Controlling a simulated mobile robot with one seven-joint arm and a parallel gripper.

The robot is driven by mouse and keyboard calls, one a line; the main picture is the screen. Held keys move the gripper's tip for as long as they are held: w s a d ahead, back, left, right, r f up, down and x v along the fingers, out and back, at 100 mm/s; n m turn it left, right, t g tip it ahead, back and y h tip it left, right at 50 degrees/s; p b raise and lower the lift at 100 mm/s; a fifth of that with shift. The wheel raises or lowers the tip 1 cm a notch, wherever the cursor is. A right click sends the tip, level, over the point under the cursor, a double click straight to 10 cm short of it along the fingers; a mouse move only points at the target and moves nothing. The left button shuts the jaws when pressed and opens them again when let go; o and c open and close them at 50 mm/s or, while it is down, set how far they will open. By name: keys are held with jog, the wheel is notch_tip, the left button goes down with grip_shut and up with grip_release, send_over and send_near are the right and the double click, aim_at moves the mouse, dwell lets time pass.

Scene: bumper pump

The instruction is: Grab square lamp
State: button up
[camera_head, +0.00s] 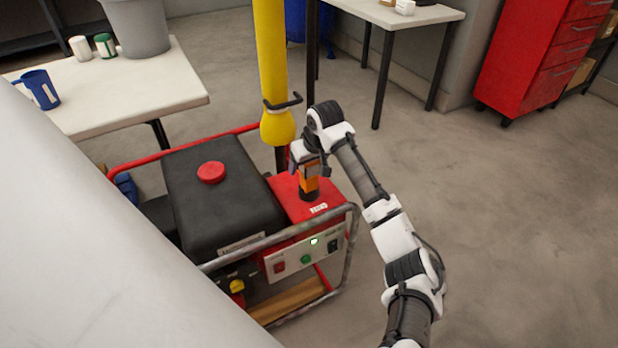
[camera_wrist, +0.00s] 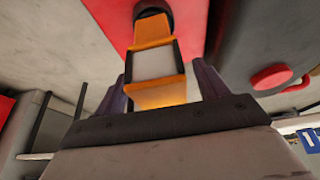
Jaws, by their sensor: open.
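The square lamp (camera_head: 309,188) is orange with a dark base and stands upright on the red top at the right end of the generator. In the wrist view the lamp (camera_wrist: 158,62) shows orange bands around a pale panel. My gripper (camera_head: 309,169) is directly above it, pointing down. In the wrist view my gripper's two dark fingers (camera_wrist: 160,88) stand on either side of the lamp's upper part, with its orange end near the palm. The jaws are open around the lamp; whether either finger touches it cannot be told.
The generator has a black tank with a red cap (camera_head: 211,172) left of the lamp, inside a tubular frame (camera_head: 353,215). A yellow post (camera_head: 271,60) rises just behind. A white table (camera_head: 130,92) stands at back left. Floor at right is clear.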

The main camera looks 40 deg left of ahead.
jog(key=shift+a+f, duration=0.1)
jog(key=shift+f, duration=0.1)
grip_shut()
dwell(0.4)
jog(key=shift+r, duration=0.1)
